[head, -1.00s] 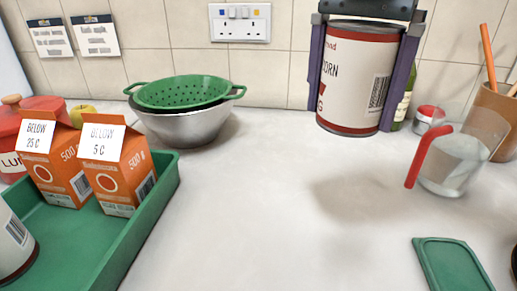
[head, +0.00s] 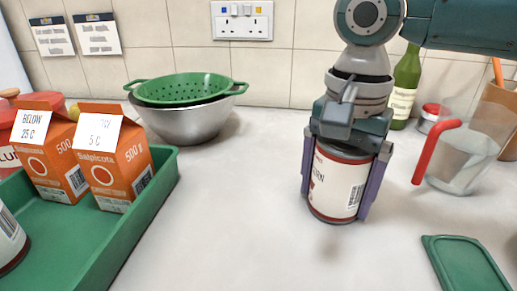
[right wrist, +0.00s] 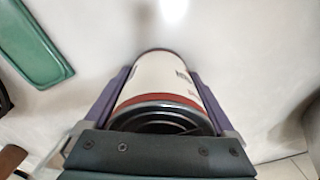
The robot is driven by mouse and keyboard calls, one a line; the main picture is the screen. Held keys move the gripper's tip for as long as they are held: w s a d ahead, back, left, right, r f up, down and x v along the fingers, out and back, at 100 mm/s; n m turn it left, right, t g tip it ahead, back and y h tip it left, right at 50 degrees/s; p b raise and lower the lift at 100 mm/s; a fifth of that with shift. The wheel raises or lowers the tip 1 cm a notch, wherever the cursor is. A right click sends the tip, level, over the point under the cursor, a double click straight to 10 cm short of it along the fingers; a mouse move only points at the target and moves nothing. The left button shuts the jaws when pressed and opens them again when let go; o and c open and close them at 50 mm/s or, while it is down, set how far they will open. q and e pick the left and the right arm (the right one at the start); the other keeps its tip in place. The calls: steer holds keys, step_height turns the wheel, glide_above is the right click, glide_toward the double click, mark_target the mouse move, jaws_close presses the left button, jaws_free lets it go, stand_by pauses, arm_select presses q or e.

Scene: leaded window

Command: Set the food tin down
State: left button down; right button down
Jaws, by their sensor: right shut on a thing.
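The food tin (head: 333,178), cream with red bands, a dark label word and a barcode, is upright in the middle right of the head view. My right gripper (head: 338,198) comes from above and is shut on it, with one purple finger on each side. A soft shadow lies apart from the tin's base, so the tin looks held a little above the counter. In the right wrist view the tin (right wrist: 158,82) sits between both fingers, its rim close to the palm. My left gripper is not in view.
A green tray (head: 160,190) with orange cartons (head: 118,165) and another tin stands at left. A colander in a bowl (head: 190,122) is behind. A jug with red handle (head: 462,160), a bottle (head: 403,90) and a green lid (head: 462,265) are at right. The central counter is clear.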

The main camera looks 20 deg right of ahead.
steer(key=shift+c, duration=0.2)
jaws_free()
steer(key=shift+f, duration=0.1)
steer(key=shift+o, duration=0.2)
